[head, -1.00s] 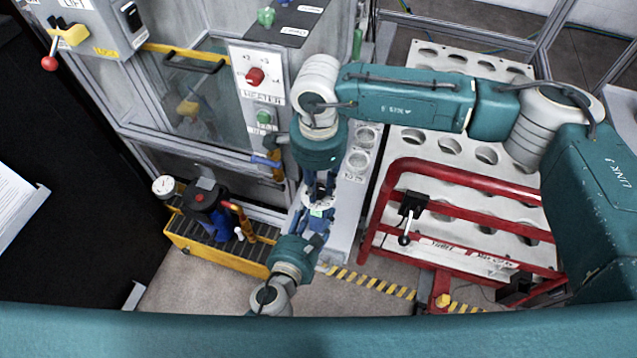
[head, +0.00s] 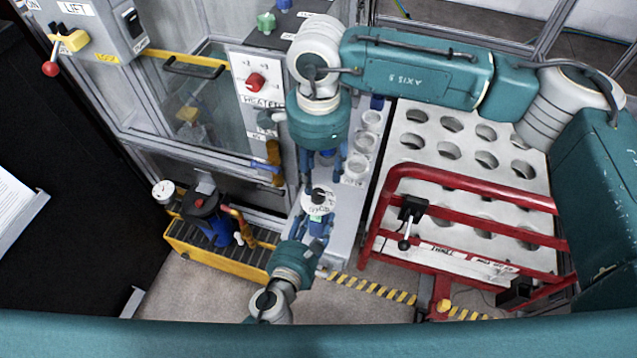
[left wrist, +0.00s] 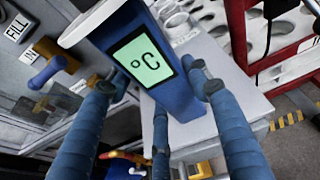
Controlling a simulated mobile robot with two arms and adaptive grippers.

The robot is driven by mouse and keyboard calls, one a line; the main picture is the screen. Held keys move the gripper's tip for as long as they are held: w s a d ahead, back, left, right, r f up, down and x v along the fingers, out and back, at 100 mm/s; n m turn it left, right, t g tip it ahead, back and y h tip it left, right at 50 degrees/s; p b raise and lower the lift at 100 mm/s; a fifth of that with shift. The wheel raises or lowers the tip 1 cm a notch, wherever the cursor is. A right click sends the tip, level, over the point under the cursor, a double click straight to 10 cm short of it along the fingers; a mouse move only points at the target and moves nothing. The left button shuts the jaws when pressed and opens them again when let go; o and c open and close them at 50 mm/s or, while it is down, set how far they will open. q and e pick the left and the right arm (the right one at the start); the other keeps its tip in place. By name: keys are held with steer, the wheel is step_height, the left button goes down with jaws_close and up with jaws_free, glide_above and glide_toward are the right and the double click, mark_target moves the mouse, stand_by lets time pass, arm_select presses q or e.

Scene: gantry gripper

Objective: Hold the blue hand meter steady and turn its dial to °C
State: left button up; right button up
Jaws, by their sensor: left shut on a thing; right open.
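The blue hand meter (left wrist: 182,98) is in the grasp of my left gripper (left wrist: 158,92), whose blue fingers stand on both sides of it. In the head view the meter's white dial face (head: 318,199) shows between my two grippers, with small marks too fine to read. My left gripper (head: 315,229) comes to it from below in the picture. My right gripper (head: 324,172) is open and empty just above the dial in the picture, with a small gap to it.
A grey bench (head: 343,207) with white round holders (head: 356,167) is beside the meter. A red tubular frame (head: 470,188) and a white perforated rack (head: 425,128) stand to the right. A yellow tray (head: 215,252) with tools is at lower left. A heater panel (head: 262,105) is behind.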

mark_target(319, 193)
step_height(319, 193, up, 5)
steer(key=shift+r, duration=0.1)
stand_by(0.5)
arm_select(q)
steer(key=o, duration=1.6)
steer(key=v, duration=1.2)
